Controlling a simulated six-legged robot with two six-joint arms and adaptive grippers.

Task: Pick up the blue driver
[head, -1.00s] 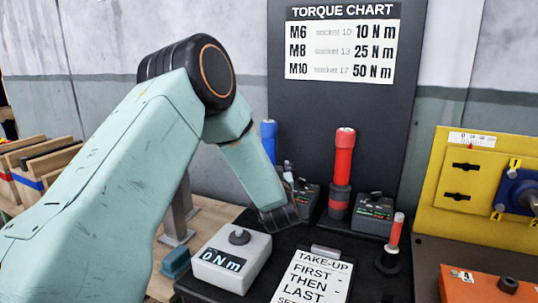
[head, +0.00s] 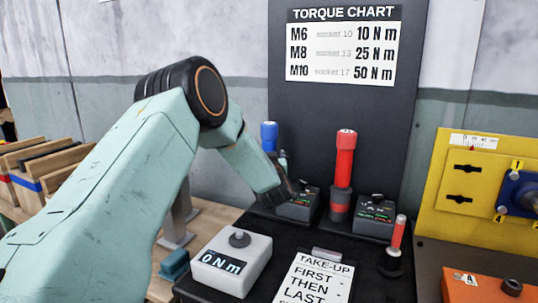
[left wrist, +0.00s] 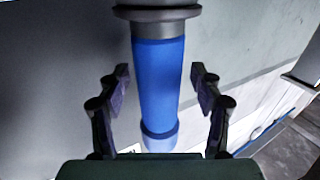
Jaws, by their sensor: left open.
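The blue driver (head: 269,136) stands upright at the back of the black bench, and my left arm hides most of it in the head view. In the left wrist view its blue body (left wrist: 159,85) runs between the two fingers of my left gripper (left wrist: 158,80). The fingers stand open on either side of it, with a visible gap on both sides. In the head view the left gripper (head: 286,190) is partly hidden by its own wrist. My right gripper is not in view.
A red driver (head: 343,165) stands upright right of the blue one, beside black charger boxes (head: 375,215). A white box reading 0 Nm (head: 232,262) and a take-up card (head: 315,285) lie in front. A yellow panel (head: 455,185) stands at right.

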